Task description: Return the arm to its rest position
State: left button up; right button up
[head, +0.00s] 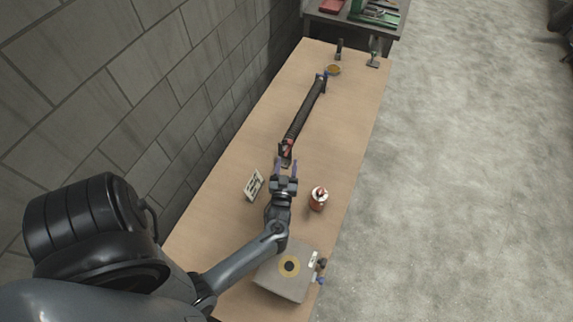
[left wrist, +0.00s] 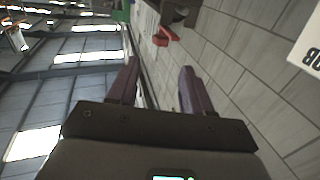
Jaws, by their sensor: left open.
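My left arm reaches over the wooden table (head: 228,165) from the lower left in the head view. Its gripper (head: 287,162) is open, with two purple fingers apart, just short of the near end of a long dark mesh tube (head: 306,112). A red part (head: 286,147) shows at that near end. Whether the fingers touch it is unclear. In the left wrist view the open fingers (left wrist: 157,72) have nothing visible between them, and the tube cannot be made out. My right gripper is in neither view.
A white marked card (head: 254,185) stands left of the gripper, and a red-brown jar (head: 318,198) to its right. A grey box (head: 278,280) lies beneath my forearm. A block wall (head: 150,80) borders the left side.

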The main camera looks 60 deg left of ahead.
pick_arm(q)
jog(key=s+d+r+m+h, duration=0.2)
jog(key=d+r+m+h, duration=0.25)
jog(key=d+h, duration=0.35)
jog(key=s+d+r+m+h, duration=0.1)
jog(key=d+r+m+h, duration=0.35)
jog(key=d, duration=0.55)
jog(key=s+d+r+m+g+h, duration=0.25)
jog(key=s+d+g, duration=0.35)
jog(key=s, duration=0.4)
notch_tip(320, 180, up, 15)
jog(key=s+g+p, duration=0.1)
jog(key=p, duration=1.5)
jog(key=shift+a+m+y, duration=0.3)
jog(key=shift+a+m, duration=0.1)
jog(key=shift+m, duration=0.05)
